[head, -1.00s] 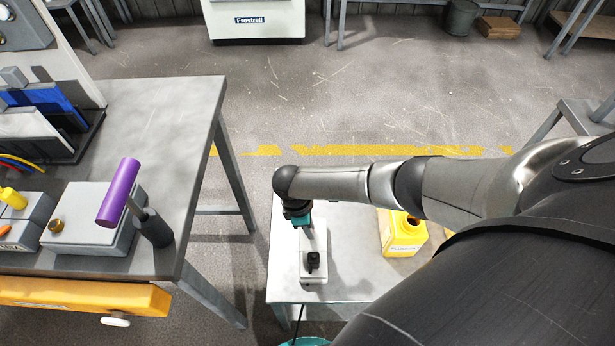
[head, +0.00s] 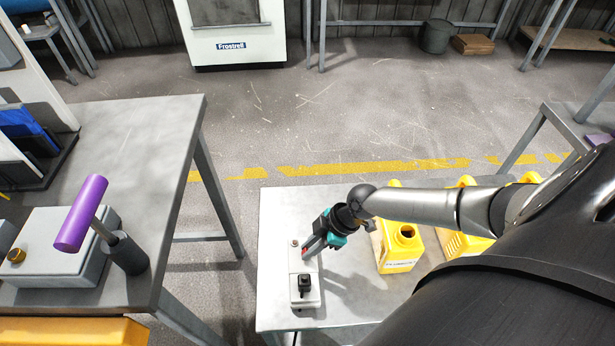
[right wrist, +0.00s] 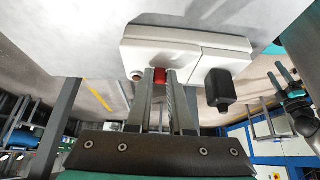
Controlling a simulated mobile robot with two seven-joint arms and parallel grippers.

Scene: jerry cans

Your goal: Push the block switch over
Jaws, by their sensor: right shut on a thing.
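The white block (head: 305,290) lies on a small light table, with a black plug (head: 304,281) in its near end. Its red switch (right wrist: 160,75) shows between my right fingertips in the right wrist view. The block (right wrist: 225,45) fills the top of that view. My right gripper (head: 310,250) comes in slanted from the right and is shut on the red switch; its fingers hide part of it. The switch's tilt cannot be read. A small teal and black part (right wrist: 292,95) at the right edge of the wrist view may be my left gripper; its jaws are unclear.
Yellow jerry cans (head: 397,250) stand on the small table (head: 275,210) just right of my gripper. A bigger grey workbench (head: 165,150) with a purple-handled lever (head: 82,212) stands at left, across a gap.

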